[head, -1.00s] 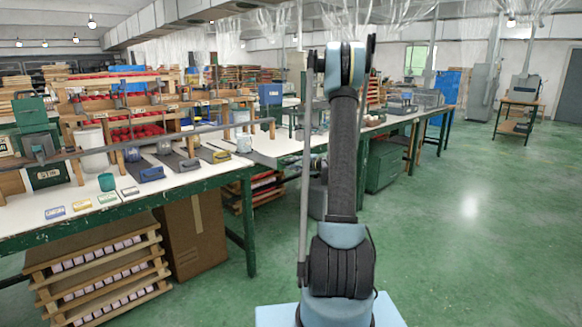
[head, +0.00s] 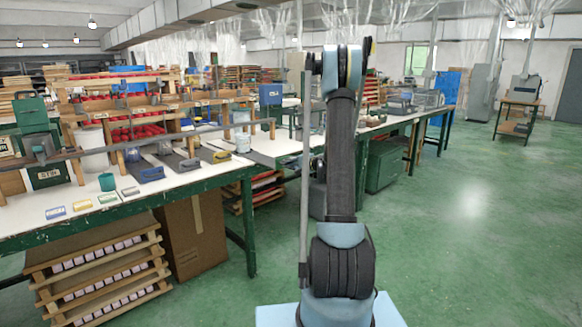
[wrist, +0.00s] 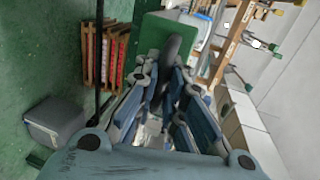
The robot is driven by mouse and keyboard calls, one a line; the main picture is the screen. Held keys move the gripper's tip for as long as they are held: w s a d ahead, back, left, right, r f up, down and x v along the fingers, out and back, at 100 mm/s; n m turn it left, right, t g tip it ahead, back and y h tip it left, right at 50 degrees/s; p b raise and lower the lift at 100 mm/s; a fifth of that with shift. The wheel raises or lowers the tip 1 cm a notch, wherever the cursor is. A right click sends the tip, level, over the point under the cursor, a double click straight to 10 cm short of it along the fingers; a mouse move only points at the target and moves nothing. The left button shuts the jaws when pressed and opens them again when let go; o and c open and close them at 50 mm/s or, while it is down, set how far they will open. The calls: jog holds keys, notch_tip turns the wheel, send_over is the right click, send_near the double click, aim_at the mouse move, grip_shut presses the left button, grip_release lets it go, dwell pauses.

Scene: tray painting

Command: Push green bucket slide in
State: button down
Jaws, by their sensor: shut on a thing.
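I cannot tell which part is the green bucket's slide. My gripper (wrist: 165,103) shows in the wrist view, its blue-grey fingers closed around a dark grey, rounded, bar-like thing (wrist: 172,58). What this thing is, I cannot tell. My arm hides the gripper in the head view.
The bench (head: 150,209) has a green front edge. A cardboard box (head: 190,237) and slatted wooden racks (head: 100,284) stand beneath it. A grey box (wrist: 55,120) lies on the floor in the wrist view.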

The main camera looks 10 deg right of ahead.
aim_at(269, 161)
jog(key=r+x, duration=0.1)
jog(key=x, duration=0.4)
jog(key=r+x, duration=0.1)
jog(key=x, duration=0.4)
jog(key=r+x, duration=0.1)
jog(key=x, duration=0.4)
jog(key=shift+w+a, duration=0.35)
jog(key=shift+w, duration=0.25)
jog(key=c, duration=1.9)
grip_release()
jog(key=shift+c, duration=0.2)
jog(key=shift+s, duration=0.1)
jog(key=v, duration=1.1)
jog(key=shift+s+d, duration=0.25)
jog(key=shift+s, duration=0.1)
